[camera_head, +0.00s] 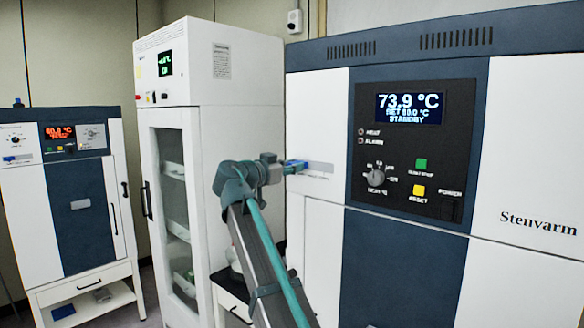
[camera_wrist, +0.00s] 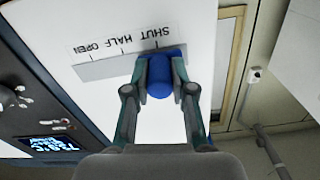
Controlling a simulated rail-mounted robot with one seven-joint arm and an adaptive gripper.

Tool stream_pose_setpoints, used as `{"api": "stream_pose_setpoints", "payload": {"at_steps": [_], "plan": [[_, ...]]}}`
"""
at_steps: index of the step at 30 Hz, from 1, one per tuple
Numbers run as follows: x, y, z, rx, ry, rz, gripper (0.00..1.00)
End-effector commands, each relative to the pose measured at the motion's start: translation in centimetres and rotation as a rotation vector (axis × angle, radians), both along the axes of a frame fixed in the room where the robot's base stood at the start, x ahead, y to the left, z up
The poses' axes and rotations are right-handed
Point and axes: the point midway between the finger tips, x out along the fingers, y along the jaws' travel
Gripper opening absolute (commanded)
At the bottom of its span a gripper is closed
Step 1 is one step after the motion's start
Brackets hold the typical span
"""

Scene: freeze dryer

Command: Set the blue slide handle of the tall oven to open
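The tall oven (camera_head: 540,270), white and dark blue, fills the right of the head view. Its blue slide handle (camera_head: 300,163) sits on a pale strip at its upper left. In the wrist view the blue handle (camera_wrist: 160,78) stands at the SHUT end of the label strip (camera_wrist: 115,62), which reads upside down as SHUT, HALF, OPEN. HALF and OPEN lie to the left of it there. My gripper (camera_wrist: 160,68) has a finger on each side of the handle, and both fingertips appear to touch it. In the head view my gripper (camera_head: 285,168) reaches the handle from the left.
The oven's panel (camera_head: 415,150) shows 73.9 °C and STANDBY, with a knob and buttons. A tall white glass-door cabinet (camera_head: 225,80) stands left of my arm. A smaller oven (camera_head: 30,220) stands on a table at far left. The strip beside the handle is clear.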

Motion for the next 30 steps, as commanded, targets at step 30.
{"api": "stream_pose_setpoints", "payload": {"at_steps": [30], "plan": [[-5.1, -6.8, 0.0, -0.001, 0.001, -0.002, 0.0]]}}
